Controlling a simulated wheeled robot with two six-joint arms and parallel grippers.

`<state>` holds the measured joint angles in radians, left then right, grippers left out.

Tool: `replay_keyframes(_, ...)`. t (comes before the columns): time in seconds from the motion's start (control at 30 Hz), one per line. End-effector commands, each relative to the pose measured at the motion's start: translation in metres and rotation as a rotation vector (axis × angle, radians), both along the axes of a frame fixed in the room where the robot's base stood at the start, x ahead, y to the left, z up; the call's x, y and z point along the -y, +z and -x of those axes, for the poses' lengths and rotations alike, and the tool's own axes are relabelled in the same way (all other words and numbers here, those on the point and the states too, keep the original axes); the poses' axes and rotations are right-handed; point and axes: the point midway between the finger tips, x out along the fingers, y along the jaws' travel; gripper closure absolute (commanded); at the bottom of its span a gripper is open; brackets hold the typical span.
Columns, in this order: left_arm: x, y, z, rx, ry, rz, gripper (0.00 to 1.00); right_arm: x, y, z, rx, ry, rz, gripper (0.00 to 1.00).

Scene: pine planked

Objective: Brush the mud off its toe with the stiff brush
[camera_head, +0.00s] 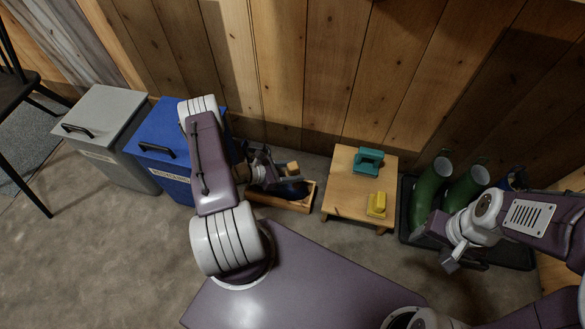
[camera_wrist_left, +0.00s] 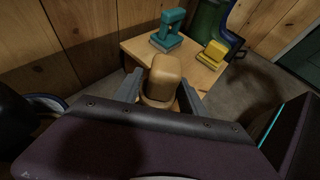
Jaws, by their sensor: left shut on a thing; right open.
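My left gripper (camera_wrist_left: 162,90) is shut on a tan rounded thing (camera_wrist_left: 166,72), which also shows in the head view (camera_head: 292,168) above a low wooden box. I cannot tell if it is a shoe part or a brush. A teal brush-like block with a handle (camera_head: 368,161) and a smaller yellow one (camera_head: 377,205) stand on a small wooden stool (camera_head: 345,203). Which is stiff does not show. Green boots (camera_head: 431,190) stand on a dark tray; no mud is clear on their toes. My right gripper (camera_head: 449,264) is open and empty near the tray's front edge.
The wooden box (camera_head: 288,205) holds a dark blue thing, partly hidden by my left arm. A blue bin (camera_head: 160,150) and a grey bin (camera_head: 110,130) stand left. The dark tray (camera_head: 500,255) also bears something blue. Floor is bare in front of the stool.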

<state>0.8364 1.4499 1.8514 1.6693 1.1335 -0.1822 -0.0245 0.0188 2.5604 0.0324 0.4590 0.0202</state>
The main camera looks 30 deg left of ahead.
Motion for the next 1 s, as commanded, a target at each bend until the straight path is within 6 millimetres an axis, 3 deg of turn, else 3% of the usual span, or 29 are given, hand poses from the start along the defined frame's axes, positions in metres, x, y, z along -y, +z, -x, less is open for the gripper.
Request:
replay_keyframes(0.23, 0.0, -0.006, 0.0, -0.009, 0.001, 0.0, 0.95, 0.0, -0.006, 0.0, 0.001, 0.0, 0.0, 0.4)
replay_keyframes(0.6, 0.0, -0.05, 0.0, -0.009, 0.0, -0.001, 0.95, 0.0, -0.048, 0.0, 0.0, 0.0, 0.0, 0.4)
replay_keyframes(0.9, 0.0, -0.048, 0.0, -0.008, 0.0, 0.0, 0.95, 0.0, -0.046, 0.0, 0.0, 0.0, 0.0, 0.4)
replay_keyframes(1.0, 0.0, -0.036, -0.002, -0.005, -0.007, -0.002, 0.95, 0.0, -0.04, 0.0, 0.0, 0.0, 0.0, 0.4)
